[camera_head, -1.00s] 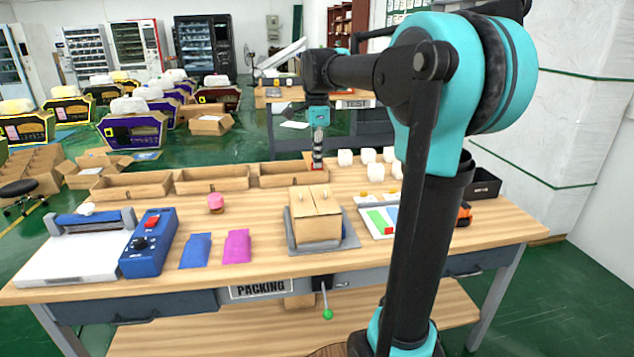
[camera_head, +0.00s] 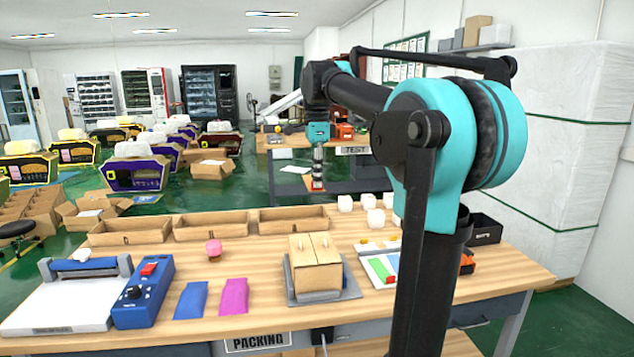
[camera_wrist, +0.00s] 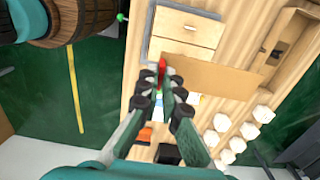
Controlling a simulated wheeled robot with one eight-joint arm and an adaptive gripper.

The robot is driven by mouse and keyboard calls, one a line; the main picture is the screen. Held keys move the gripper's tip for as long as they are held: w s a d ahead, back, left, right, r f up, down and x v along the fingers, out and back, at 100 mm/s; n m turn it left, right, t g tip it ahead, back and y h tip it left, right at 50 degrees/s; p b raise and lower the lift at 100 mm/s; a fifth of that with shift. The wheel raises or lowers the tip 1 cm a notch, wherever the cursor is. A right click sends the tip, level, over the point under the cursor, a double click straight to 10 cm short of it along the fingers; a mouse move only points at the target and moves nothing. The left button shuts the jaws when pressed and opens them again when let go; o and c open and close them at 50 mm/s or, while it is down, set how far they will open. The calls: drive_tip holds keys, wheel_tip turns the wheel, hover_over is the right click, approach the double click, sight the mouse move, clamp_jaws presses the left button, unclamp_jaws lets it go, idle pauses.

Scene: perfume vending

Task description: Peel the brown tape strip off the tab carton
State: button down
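The tab carton (camera_head: 316,271) is a tan box with a centre seam and two small pegs on top. It stands upright on a grey plate (camera_head: 349,289) on the packing table. It also shows at the top of the wrist view (camera_wrist: 185,30). My gripper (camera_head: 318,186) points down, apart from the carton, above and behind it. In the wrist view its fingertips (camera_wrist: 163,75) lie close together near a small red part; whether they are shut is unclear. A flat tan panel (camera_wrist: 220,76) extends right from beside them; I cannot tell what it is. I cannot make out the brown tape strip.
Open cardboard trays (camera_head: 211,224) line the table's back edge. White cubes (camera_head: 376,217) stand at back right. A blue control box (camera_head: 143,292), a blue packet (camera_head: 191,299), a magenta packet (camera_head: 234,295) and a pink-topped jar (camera_head: 214,247) are left. A card tray (camera_head: 366,267) is right.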

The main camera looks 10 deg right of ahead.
drive_tip(key=shift+r, duration=1.4)
